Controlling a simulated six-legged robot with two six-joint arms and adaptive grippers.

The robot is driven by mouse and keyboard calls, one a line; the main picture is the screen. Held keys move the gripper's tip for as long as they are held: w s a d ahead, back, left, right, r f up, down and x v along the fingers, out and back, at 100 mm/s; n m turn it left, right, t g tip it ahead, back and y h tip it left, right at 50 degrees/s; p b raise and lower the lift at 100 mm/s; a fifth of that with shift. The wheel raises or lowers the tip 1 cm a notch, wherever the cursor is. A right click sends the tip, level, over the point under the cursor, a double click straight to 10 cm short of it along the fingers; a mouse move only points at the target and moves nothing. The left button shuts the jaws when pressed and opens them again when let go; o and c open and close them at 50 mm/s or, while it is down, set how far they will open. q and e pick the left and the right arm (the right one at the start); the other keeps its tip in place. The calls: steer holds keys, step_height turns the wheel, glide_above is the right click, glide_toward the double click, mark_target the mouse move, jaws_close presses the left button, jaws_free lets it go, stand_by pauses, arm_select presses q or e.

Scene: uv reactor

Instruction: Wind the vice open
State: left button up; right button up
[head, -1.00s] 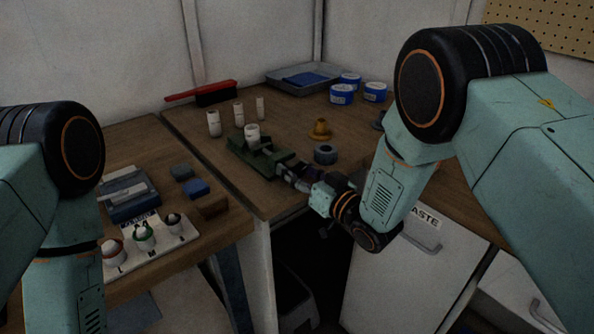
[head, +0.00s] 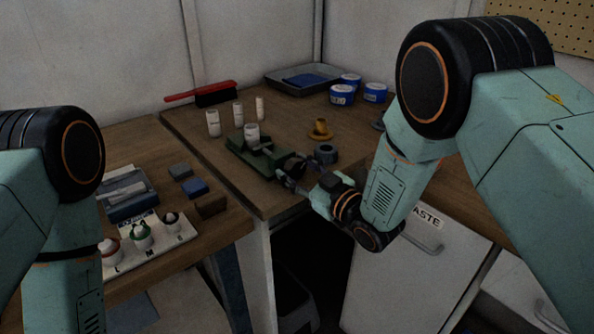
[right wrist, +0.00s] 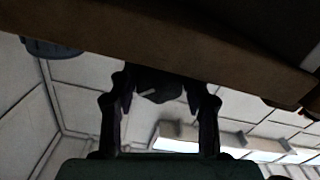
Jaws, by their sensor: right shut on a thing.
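The green vice (head: 246,151) sits near the front edge of the wooden bench. A white cylinder (head: 251,133) stands upright at its jaws; whether it is clamped I cannot tell. My right gripper (head: 290,168) is at the front end of the vice, shut on the vice handle, which it mostly hides in the head view. In the right wrist view, the two dark fingers of my right gripper (right wrist: 163,92) stand either side of the dark handle (right wrist: 155,86). My left arm shows at the left, but its gripper is out of view.
A dark grey ring (head: 325,153) and a yellow piece (head: 320,129) stand right of the vice. Several white cylinders (head: 213,123) stand behind it. A red brush (head: 212,93), blue-labelled tubs (head: 342,95) and a grey tray (head: 303,77) are farther back.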

stand_by(0.3)
steer(key=o, duration=1.2)
steer(key=shift+c, duration=0.2)
steer(key=v, duration=1.2)
